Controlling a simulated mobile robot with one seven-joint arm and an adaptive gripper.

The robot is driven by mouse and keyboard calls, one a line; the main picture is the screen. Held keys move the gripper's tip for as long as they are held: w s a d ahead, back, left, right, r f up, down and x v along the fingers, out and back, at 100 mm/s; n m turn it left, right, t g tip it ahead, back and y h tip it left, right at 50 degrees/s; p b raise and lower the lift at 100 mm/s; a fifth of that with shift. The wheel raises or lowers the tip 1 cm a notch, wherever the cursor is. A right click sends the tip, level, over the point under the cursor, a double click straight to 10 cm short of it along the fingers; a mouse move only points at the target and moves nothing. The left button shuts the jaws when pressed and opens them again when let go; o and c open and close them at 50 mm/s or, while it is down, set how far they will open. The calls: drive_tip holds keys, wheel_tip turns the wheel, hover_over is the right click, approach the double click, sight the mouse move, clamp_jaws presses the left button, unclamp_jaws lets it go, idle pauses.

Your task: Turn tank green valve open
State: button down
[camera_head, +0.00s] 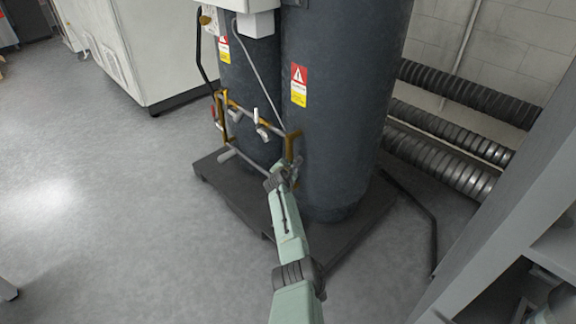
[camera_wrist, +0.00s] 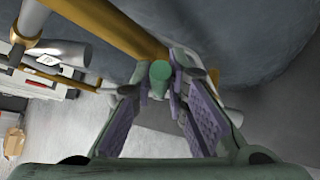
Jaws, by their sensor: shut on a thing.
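The green valve (camera_wrist: 159,71) shows in the wrist view as a round green end beside a brass pipe (camera_wrist: 113,25). My gripper (camera_wrist: 161,90) has its purple-padded fingers on either side of it and is shut on it. In the head view my gripper (camera_head: 280,178) is at the right end of the pipe frame, low in front of the dark tank (camera_head: 335,100). The valve is hidden there by my wrist, and its turn angle cannot be told.
The tanks stand on a dark base (camera_head: 239,200). The brass and grey pipe frame carries a white-handled valve (camera_head: 262,128) at its middle. Ribbed hoses (camera_head: 470,95) run along the wall at right. A grey shelf unit (camera_head: 500,215) stands at front right. The floor at left is clear.

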drive_tip(key=c, duration=1.6)
unclamp_jaws()
drive_tip(key=shift+o, duration=0.2)
drive_tip(key=v, duration=1.2)
drive_tip(key=shift+w, duration=0.1)
